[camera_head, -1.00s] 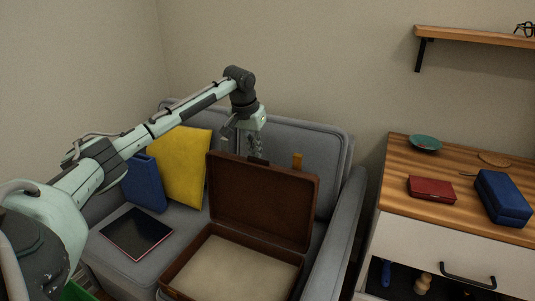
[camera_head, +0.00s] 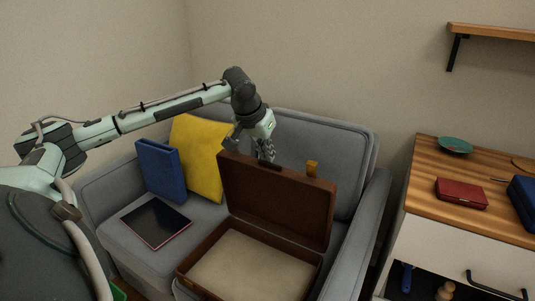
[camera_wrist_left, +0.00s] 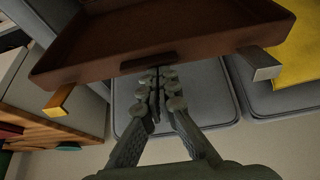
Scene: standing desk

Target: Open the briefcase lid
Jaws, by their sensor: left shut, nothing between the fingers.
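The brown briefcase sits on the grey sofa, its lid (camera_head: 275,205) standing up and its pale-lined base (camera_head: 250,268) showing. In the left wrist view the lid (camera_wrist_left: 150,35) fills the top, with its dark handle (camera_wrist_left: 149,62), an orange latch (camera_wrist_left: 58,100) and a grey latch (camera_wrist_left: 262,64). My left gripper (camera_head: 267,157) is at the lid's top edge by the handle. Its fingers (camera_wrist_left: 160,88) are shut and empty, close to the handle; I cannot tell if they touch it. My right gripper is not in view.
A yellow cushion (camera_head: 200,160), a blue binder (camera_head: 161,170) and a dark flat tablet-like item (camera_head: 156,226) are on the sofa left of the briefcase. The sofa's armrest (camera_head: 362,230) is close on the right. A wood-topped cabinet (camera_head: 425,190) stands beyond it.

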